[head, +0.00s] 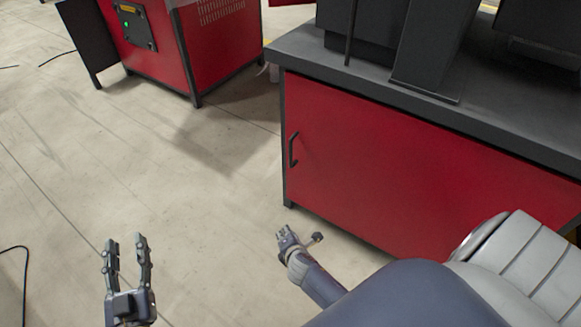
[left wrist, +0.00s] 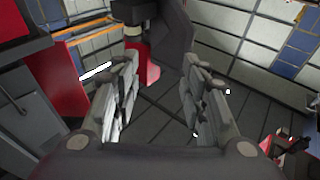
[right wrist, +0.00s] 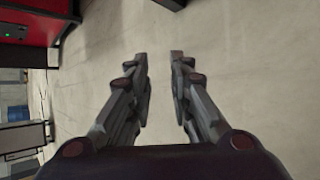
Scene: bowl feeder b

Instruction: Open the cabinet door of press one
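The red cabinet door (head: 390,165) of the nearer press, in the right half of the head view, looks shut. Its black upright handle (head: 293,149) is near the door's left edge. My right gripper (head: 286,236) is low in front of the cabinet, below the handle in the picture and apart from it. In the right wrist view its fingers (right wrist: 159,56) are spread with only floor between them. My left gripper (head: 126,240) is further left over bare floor, open and empty. Its parted fingers (left wrist: 160,70) also show in the left wrist view.
A dark worktop (head: 440,95) with the press's dark columns sits above the door. Another red machine (head: 170,50) with a green-lit panel stands at the back left. A black cable (head: 22,270) lies at the left. Floor left of the cabinet is clear.

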